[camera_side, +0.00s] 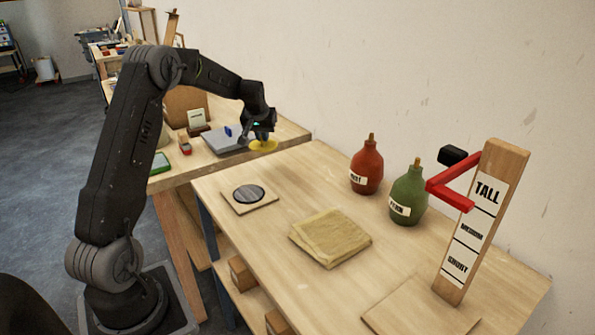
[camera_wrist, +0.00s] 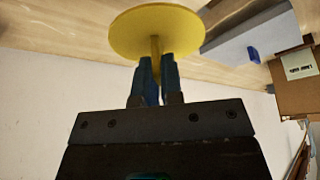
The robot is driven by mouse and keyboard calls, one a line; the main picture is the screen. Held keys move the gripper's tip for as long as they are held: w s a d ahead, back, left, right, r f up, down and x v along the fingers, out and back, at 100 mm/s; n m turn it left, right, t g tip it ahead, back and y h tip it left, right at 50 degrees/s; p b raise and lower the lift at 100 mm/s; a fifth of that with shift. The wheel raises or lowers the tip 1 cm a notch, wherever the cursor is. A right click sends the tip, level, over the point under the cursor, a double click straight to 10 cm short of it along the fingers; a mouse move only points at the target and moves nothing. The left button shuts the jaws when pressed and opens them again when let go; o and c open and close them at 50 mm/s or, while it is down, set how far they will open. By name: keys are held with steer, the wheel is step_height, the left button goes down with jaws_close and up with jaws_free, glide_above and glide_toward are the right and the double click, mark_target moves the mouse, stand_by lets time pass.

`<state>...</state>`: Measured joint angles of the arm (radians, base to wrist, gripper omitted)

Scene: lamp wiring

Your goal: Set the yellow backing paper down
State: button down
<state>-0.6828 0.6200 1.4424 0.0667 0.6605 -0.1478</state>
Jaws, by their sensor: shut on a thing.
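The yellow backing paper (camera_side: 264,146) is a round disc at the far table, by its right end. In the wrist view the yellow disc (camera_wrist: 157,31) has a small yellow stem, and my gripper (camera_wrist: 155,68) is shut on that stem with its two blue fingers. In the side view my gripper (camera_side: 262,135) is above the disc, at the right edge of a grey slab. I cannot tell whether the disc touches the table.
A grey slab (camera_side: 222,141) with a blue piece (camera_side: 228,131) lies left of the disc. The near table holds a board with a dark disc (camera_side: 249,194), a folded cloth (camera_side: 330,237), red (camera_side: 367,168) and green (camera_side: 408,196) bottles, and a marked post (camera_side: 484,222).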

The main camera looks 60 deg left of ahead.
steer(key=w+d+f, duration=0.2)
steer(key=w, duration=0.1)
steer(key=w+d+f, duration=0.2)
steer(key=w, duration=0.1)
steer(key=w+d+f, duration=0.1)
steer(key=w+f, duration=0.1)
steer(key=shift+w+d+f, duration=0.2)
steer(key=shift+w+d, duration=0.2)
steer(key=shift+f, duration=2.05)
steer(key=shift+f, duration=0.1)
steer(key=c, duration=1.3)
jaws_free()
steer(key=shift+o, duration=0.2)
